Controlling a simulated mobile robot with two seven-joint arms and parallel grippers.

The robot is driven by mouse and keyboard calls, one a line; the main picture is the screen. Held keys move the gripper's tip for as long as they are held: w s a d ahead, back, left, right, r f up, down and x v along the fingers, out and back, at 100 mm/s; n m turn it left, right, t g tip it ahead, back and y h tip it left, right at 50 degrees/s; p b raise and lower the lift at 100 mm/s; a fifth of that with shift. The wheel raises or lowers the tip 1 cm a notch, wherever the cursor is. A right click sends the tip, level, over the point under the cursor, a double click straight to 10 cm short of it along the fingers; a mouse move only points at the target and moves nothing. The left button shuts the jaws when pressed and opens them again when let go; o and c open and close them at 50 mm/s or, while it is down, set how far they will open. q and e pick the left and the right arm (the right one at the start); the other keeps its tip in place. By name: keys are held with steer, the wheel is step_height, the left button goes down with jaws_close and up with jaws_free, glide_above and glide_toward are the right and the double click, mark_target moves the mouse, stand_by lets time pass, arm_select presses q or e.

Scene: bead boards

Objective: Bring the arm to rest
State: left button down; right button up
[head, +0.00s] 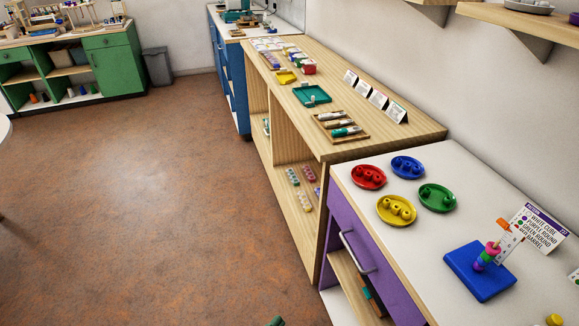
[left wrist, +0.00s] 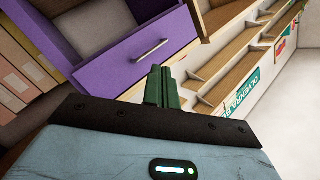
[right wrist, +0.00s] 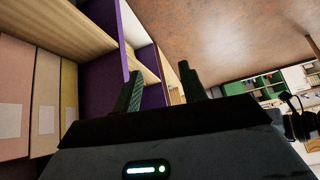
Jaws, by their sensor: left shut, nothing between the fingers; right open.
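My left gripper (head: 275,321) shows only as a dark green fingertip at the bottom edge of the head view. In the left wrist view its fingers (left wrist: 161,88) are together with nothing between them, in front of the purple drawer (left wrist: 140,50). My right gripper (right wrist: 162,86) shows in the right wrist view with its two fingers apart and nothing between them. It is not in the head view. The blue bead board (head: 480,272) stands on the white counter with several coloured beads stacked on it.
Red (head: 369,177), blue (head: 407,167), green (head: 437,197) and yellow (head: 396,209) bead dishes stand on the white counter (head: 345,170). A recipe card (head: 542,228) stands behind the board. The brown floor (head: 150,220) left of the counter is clear.

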arm_select(q)
steer(key=s+a+f+n+g+y+p, duration=0.2)
steer(key=s+a+n+y, duration=0.2)
steer(key=s+a+n, duration=0.2)
steer(key=s+a+f+n+g+y+p, duration=0.2)
steer(key=s+a+n+y, duration=0.2)
steer(key=s+a+n, duration=0.3)
steer(key=s+a, duration=0.3)
steer(key=s, duration=0.4)
steer(key=shift+s+a+f+g+p, duration=0.3)
steer(key=shift+s+a+p, duration=0.05)
steer(key=shift+s+a, duration=0.05)
arm_select(e)
steer(key=w+r+t, duration=0.1)
steer(key=w+r, duration=0.2)
steer(key=r, duration=0.3)
steer(key=shift+w+d+r, duration=0.3)
steer(key=shift+w+d, duration=0.05)
steer(key=shift+w, duration=0.05)
steer(key=shift+c, duration=0.6)
arm_select(q)
steer(key=shift+w+d, duration=0.1)
